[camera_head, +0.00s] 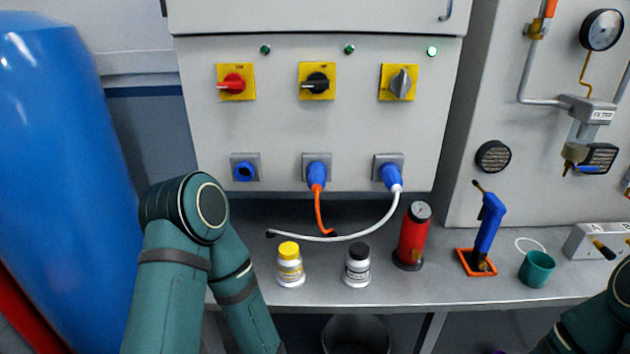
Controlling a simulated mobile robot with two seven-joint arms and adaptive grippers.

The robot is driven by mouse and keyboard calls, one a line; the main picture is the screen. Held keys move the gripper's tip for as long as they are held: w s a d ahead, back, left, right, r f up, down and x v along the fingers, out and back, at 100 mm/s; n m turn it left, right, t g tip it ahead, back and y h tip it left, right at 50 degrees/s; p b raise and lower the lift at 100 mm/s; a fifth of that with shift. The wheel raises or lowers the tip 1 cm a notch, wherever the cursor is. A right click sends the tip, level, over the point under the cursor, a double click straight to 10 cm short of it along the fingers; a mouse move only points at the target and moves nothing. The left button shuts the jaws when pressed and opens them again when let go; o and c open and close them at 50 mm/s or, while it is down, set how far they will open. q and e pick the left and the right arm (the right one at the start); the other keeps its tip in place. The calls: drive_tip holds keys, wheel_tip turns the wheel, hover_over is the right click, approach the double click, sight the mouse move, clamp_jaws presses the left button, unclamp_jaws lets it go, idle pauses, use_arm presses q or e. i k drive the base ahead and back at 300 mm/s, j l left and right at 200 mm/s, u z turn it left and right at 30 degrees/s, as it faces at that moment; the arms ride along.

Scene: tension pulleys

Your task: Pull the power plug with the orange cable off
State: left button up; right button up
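The blue power plug with the orange cable (317,175) sits in the middle socket of the grey panel. Its orange cable (320,210) hangs down to the back of the bench. A second blue plug with a white cable (391,177) sits in the right socket. The left socket (245,168) is blue and has no plug in it. My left arm shows at the lower left, in front of the bench, but its gripper is not visible. Only a part of my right arm shows at the lower right edge. Its gripper is also out of view.
On the bench (450,285) stand a yellow-capped bottle (290,266), a black-capped bottle (357,267), a red cylinder (412,238), a blue tool (487,226) on an orange base and a green cup (536,269). A blue tank (60,170) stands at left. Rotary switches (317,81) are above the sockets.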

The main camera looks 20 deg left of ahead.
sight(316, 175)
drive_tip(key=i+l, duration=0.1)
drive_tip(key=l, duration=0.2)
drive_tip(key=i+l, duration=0.1)
drive_tip(key=l, duration=0.45)
drive_tip(key=u, duration=2.2)
drive_tip(key=l, duration=0.1)
